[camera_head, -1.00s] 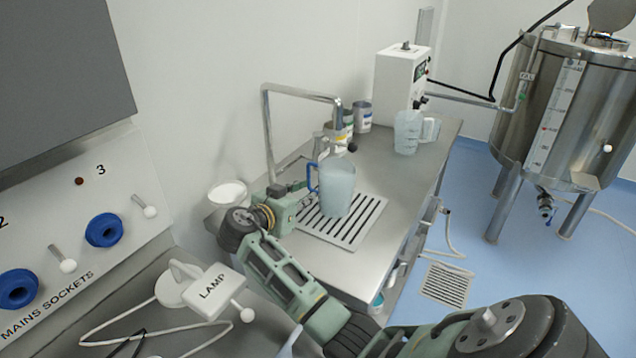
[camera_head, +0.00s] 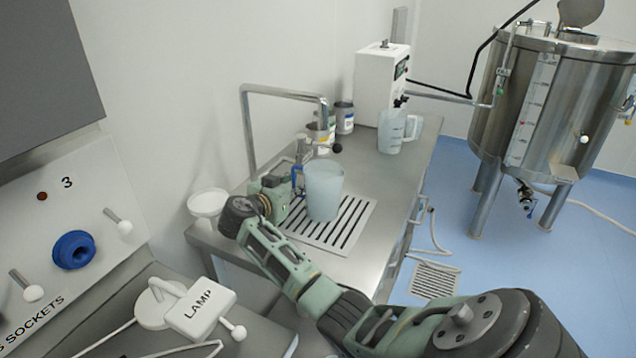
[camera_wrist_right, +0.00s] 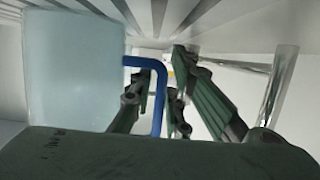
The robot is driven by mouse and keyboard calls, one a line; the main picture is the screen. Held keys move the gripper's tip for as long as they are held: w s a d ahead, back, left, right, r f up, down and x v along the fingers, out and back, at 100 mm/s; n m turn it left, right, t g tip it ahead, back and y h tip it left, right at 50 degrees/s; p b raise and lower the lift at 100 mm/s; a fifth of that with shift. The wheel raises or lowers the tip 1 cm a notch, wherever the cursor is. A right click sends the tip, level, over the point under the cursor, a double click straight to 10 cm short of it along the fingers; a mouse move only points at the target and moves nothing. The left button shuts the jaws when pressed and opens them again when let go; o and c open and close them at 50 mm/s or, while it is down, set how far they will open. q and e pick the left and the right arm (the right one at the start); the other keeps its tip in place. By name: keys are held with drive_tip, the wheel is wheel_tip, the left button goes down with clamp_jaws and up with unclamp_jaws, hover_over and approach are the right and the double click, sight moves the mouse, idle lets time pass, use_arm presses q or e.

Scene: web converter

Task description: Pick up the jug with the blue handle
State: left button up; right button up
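The jug (camera_head: 324,192) with the blue handle (camera_head: 297,178) is pale and translucent. It stands upright on the slotted drain grate, its handle on the left. My right gripper (camera_head: 290,190) is at the handle side of the jug, low over the bench. In the right wrist view the jug (camera_wrist_right: 75,72) fills the left, and the blue handle (camera_wrist_right: 158,105) runs down among the fingers of the right gripper (camera_wrist_right: 180,75). The fingers are spread apart with a gap; I see no firm closure on the handle. My left gripper is out of view.
The grate (camera_head: 347,234) lies on a steel bench (camera_head: 372,178) under a bent metal pipe (camera_head: 247,125). A second jug (camera_head: 391,132), cans (camera_head: 343,117) and a white control box (camera_head: 381,82) stand behind. A white bowl (camera_head: 207,203) sits left. A steel tank (camera_head: 560,110) stands right.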

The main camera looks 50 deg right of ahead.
clamp_jaws()
idle(0.6)
drive_tip(key=shift+d+r, duration=0.1)
drive_tip(key=shift+r, duration=0.05)
